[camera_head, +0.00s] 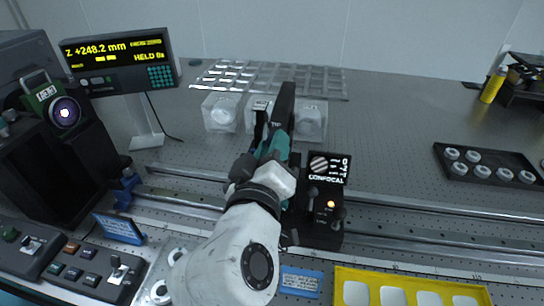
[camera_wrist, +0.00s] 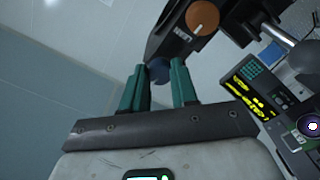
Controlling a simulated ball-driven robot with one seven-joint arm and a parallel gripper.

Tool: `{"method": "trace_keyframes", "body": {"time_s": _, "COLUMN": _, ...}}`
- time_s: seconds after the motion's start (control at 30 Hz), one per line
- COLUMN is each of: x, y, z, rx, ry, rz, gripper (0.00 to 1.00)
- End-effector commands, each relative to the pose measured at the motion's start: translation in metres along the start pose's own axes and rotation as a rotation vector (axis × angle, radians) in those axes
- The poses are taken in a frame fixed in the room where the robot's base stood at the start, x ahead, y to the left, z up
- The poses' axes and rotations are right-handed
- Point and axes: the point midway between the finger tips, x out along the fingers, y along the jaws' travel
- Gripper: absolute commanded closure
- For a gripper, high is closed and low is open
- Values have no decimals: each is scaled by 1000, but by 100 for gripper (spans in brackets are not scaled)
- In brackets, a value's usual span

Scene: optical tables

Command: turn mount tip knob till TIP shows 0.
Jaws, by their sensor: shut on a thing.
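A tall black mount (camera_head: 284,108) stands on the rail in the middle of the head view, partly hidden by my arm. In the wrist view the mount (camera_wrist: 172,32) carries a copper-coloured knob (camera_wrist: 202,17) and a dark blue knob (camera_wrist: 158,70). My gripper (camera_wrist: 161,76) has its teal fingers on either side of the blue knob and is shut on it. In the head view my gripper (camera_head: 272,146) reaches the mount from the front, and its fingertips are hard to make out. I cannot read a TIP value in either view.
A readout (camera_head: 117,60) at the left shows Z +248.2 mm and HELD 0s. A black CONFOCAL unit (camera_head: 326,197) stands right of my arm. Clear boxes (camera_head: 222,112) are behind the mount. A yellow tray (camera_head: 410,276) lies in front, and a black tray (camera_head: 489,178) at the right.

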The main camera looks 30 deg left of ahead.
Motion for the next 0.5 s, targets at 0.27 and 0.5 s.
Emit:
{"method": "trace_keyframes", "body": {"time_s": 0.27, "x": 0, "y": -5, "z": 4, "rx": 259, "ry": 1, "rz": 1, "gripper": 100}}
{"method": "trace_keyframes", "body": {"time_s": 0.5, "x": 0, "y": -5, "z": 4, "rx": 480, "ry": 0, "rz": -1, "gripper": 100}}
